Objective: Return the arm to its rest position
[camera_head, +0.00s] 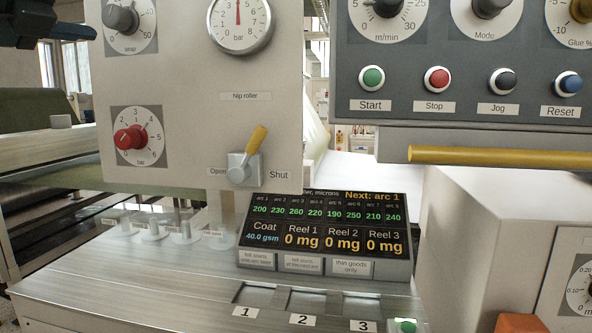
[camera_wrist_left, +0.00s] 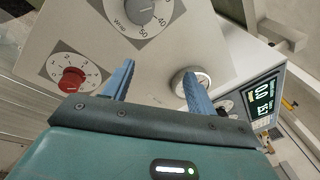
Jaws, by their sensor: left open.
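My left gripper (camera_wrist_left: 157,76) is open in the left wrist view, with two blue fingers spread apart and nothing between them. Beyond the fingers is the beige control panel (camera_wrist_left: 150,88), with the wrap dial (camera_wrist_left: 140,12) above and the red knob (camera_wrist_left: 72,80) to the left. A round gauge (camera_wrist_left: 190,82) is partly covered by the right finger. In the head view, a dark blue part of my left gripper (camera_head: 55,27) shows at the top left corner, in front of the panel's left edge. My right gripper is in neither view.
In the head view, the beige panel (camera_head: 185,130) carries a yellow-handled Open/Shut lever (camera_head: 255,142). A grey panel (camera_head: 465,115) with buttons stands at right, above a yellow bar (camera_head: 480,155). A display (camera_head: 325,225) sits on the metal bench (camera_head: 130,270). Numbered slots lie in front.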

